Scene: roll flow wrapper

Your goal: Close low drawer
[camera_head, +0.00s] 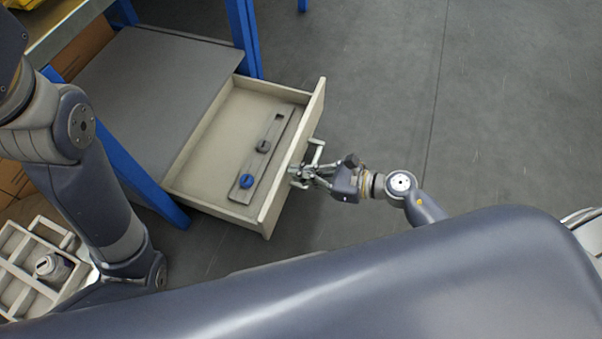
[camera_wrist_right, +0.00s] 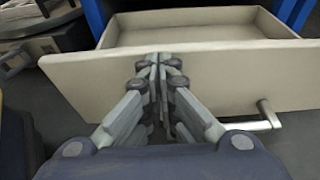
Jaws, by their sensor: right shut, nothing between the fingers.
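The low drawer (camera_head: 222,133) is pulled well out from under a grey shelf in the head view. Its front panel (camera_wrist_right: 220,75) faces my right gripper and fills much of the right wrist view. The drawer's handle (camera_wrist_right: 252,121) shows to the right of the fingers there. My right gripper (camera_head: 300,175) is shut and empty, with its fingertips (camera_wrist_right: 158,62) at the front panel, beside the handle. I cannot tell whether they touch the panel. My left arm shows at the left, but its gripper is out of view.
Blue table legs (camera_head: 243,38) flank the drawer. A beige compartment tray (camera_head: 30,262) is at lower left. The floor (camera_head: 500,110) to the right is clear.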

